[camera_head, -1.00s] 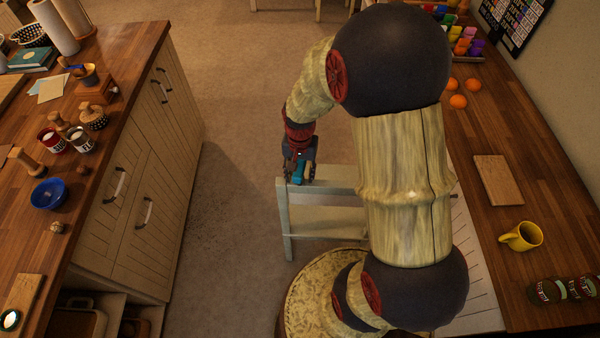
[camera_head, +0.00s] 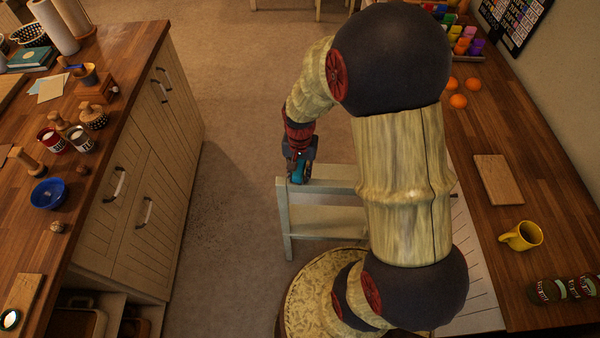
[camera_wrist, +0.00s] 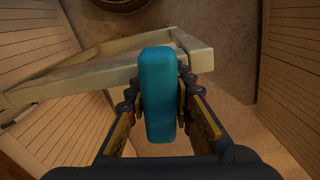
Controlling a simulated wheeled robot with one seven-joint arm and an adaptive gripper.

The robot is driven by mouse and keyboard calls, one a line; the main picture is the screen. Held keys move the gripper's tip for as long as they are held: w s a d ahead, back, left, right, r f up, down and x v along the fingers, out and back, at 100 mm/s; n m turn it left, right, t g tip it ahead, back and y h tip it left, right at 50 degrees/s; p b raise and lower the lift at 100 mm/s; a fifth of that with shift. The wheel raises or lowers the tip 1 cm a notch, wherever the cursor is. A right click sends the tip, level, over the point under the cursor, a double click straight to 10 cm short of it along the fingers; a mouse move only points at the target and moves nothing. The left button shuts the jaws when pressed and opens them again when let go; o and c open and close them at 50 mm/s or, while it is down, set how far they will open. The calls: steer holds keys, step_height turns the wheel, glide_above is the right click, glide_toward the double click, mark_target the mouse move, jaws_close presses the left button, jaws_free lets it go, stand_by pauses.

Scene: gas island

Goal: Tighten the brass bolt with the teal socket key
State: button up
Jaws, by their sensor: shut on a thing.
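The teal socket key (camera_wrist: 158,95) is held between the two fingers of my gripper (camera_wrist: 159,95), which is shut on it in the wrist view. Its rounded teal handle fills the space between the fingers. In the head view the key (camera_head: 299,172) shows as a small teal patch below my gripper (camera_head: 300,165), at the left end of the pale bench (camera_head: 325,187). The bench's pale frame (camera_wrist: 75,80) also shows behind the key in the wrist view. The brass bolt cannot be made out in either view. Whether the key's lower end touches anything is hidden.
A wooden counter (camera_head: 140,45) with drawers stands left, holding a blue bowl (camera_head: 49,193) and several jars. A wooden worktop (camera_head: 480,210) runs along the right, with a yellow mug (camera_head: 521,236) and oranges. Open floor (camera_head: 225,200) lies between the left counter and the bench.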

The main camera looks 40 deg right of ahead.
mark_target(300, 164)
jaws_close()
steer(key=shift+r, duration=0.35)
steer(key=shift+r+p, duration=0.35)
steer(key=shift+p, duration=0.2)
steer(key=shift+r+p, duration=1.45)
steer(key=shift+r, duration=0.4)
steer(key=shift+n, duration=0.3)
